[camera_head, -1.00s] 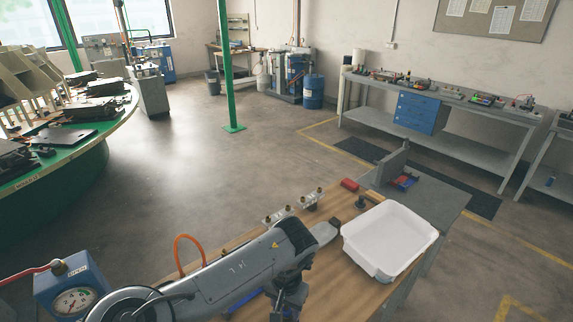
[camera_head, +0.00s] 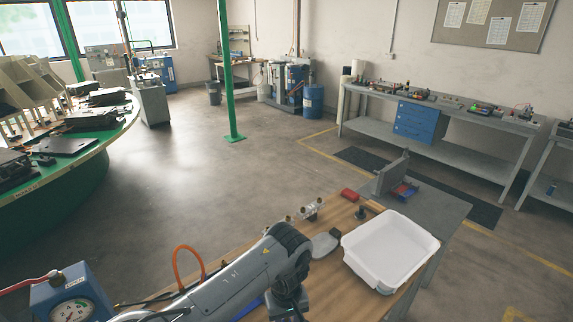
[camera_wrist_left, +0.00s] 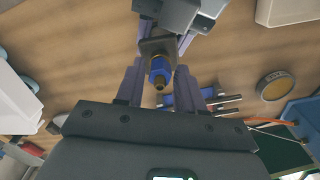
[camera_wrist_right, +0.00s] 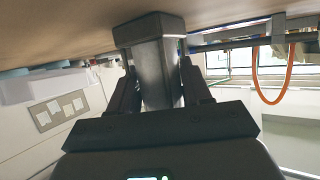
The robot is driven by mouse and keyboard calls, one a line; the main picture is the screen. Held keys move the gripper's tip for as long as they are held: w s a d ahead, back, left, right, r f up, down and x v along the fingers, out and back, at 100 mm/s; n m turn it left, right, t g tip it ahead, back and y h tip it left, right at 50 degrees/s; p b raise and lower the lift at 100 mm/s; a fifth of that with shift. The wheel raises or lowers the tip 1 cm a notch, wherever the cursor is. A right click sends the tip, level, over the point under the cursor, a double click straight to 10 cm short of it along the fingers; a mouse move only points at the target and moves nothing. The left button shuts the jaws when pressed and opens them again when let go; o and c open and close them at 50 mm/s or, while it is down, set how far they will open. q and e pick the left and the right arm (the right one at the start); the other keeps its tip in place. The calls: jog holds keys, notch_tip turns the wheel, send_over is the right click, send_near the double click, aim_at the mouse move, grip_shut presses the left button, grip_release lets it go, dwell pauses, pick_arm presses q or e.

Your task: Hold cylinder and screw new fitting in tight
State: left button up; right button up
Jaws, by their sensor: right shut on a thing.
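In the right wrist view, my right gripper (camera_wrist_right: 155,85) is shut on the grey cylinder (camera_wrist_right: 158,70), whose far end has a wider dark block near the wooden bench. In the left wrist view, a blue fitting with a brass tip (camera_wrist_left: 160,73) sits against a dark square block (camera_wrist_left: 157,47), in line with it. My left gripper (camera_wrist_left: 161,72) has one finger on each side of the fitting, with small gaps showing. Whether its thread is fully seated cannot be told. In the head view, my left arm covers this spot.
A white tray (camera_head: 427,246) stands at the bench's right end. A blue gauge box (camera_head: 72,292) with an orange hose (camera_head: 186,250) is at the left.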

pick_arm(q)
grip_shut()
jog(key=m, duration=0.5)
jog(key=shift+m, duration=0.3)
jog(key=m, duration=0.5)
jog(key=shift+m, duration=0.7)
jog(key=m, duration=0.5)
jog(key=shift+m, duration=0.3)
jog(key=shift+m, duration=0.4)
